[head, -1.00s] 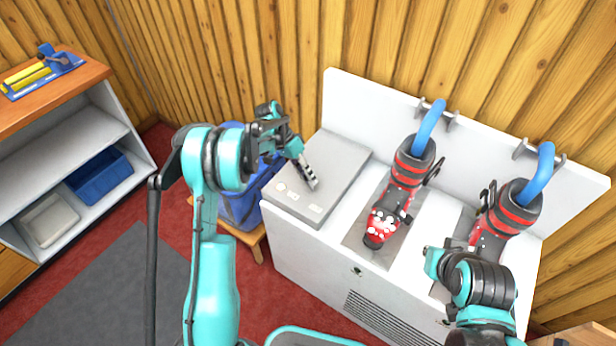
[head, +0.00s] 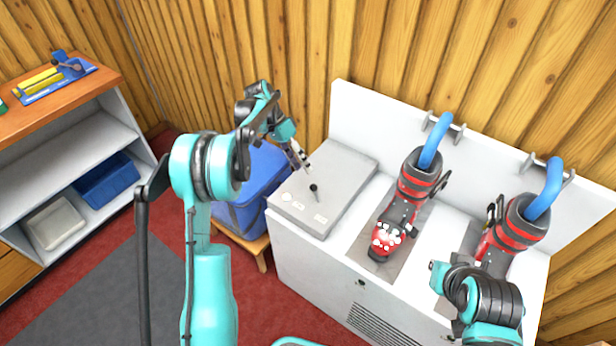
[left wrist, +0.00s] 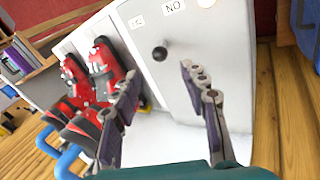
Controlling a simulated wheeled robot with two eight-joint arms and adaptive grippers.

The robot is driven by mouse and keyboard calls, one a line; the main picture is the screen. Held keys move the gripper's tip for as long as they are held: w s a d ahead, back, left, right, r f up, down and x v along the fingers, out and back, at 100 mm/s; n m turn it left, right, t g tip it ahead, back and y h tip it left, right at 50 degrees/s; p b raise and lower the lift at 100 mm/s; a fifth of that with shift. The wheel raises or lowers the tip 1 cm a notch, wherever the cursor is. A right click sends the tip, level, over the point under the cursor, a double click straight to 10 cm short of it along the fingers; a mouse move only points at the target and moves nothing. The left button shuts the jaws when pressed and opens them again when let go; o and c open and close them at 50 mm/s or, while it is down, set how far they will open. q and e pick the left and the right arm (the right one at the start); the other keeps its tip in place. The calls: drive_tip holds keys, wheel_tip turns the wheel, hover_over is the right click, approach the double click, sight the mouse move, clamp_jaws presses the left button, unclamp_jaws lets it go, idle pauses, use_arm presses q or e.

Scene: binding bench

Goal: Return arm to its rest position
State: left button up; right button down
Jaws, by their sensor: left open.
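My left gripper (head: 303,166) is raised above the grey control box (head: 348,164) at the left end of the white bench. In the left wrist view its two fingers (left wrist: 205,92) are apart with nothing between them. A small black knob or lever (head: 315,189) stands on the box's top; it also shows in the left wrist view (left wrist: 160,53), apart from the fingers. My right arm (head: 487,303) is at the lower right; its fingertips cannot be made out.
Two red and black boots (head: 398,211) (head: 497,246) with blue hoses stand on the white bench (head: 292,263). A blue bin (head: 240,213) stands on a wooden stool left of the bench. A shelf unit (head: 95,140) holds a blue tray (head: 107,180). Open carpet lies between.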

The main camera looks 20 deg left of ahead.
use_arm(q)
drive_tip(key=shift+v, duration=1.05)
drive_tip(key=s+d+r+n+t+y, duration=0.3)
drive_tip(key=s+d+r+t, duration=0.1)
drive_tip(key=s+r, duration=0.75)
drive_tip(key=s+f+n+t+y, duration=0.1)
drive_tip(key=s+f+t, duration=0.1)
drive_tip(key=s, duration=0.6)
drive_tip(key=s+f+n+t+y, duration=0.2)
drive_tip(key=s+t, duration=0.1)
drive_tip(key=s, duration=0.6)
drive_tip(key=shift+d+f, duration=0.2)
drive_tip(key=shift+f, duration=0.1)
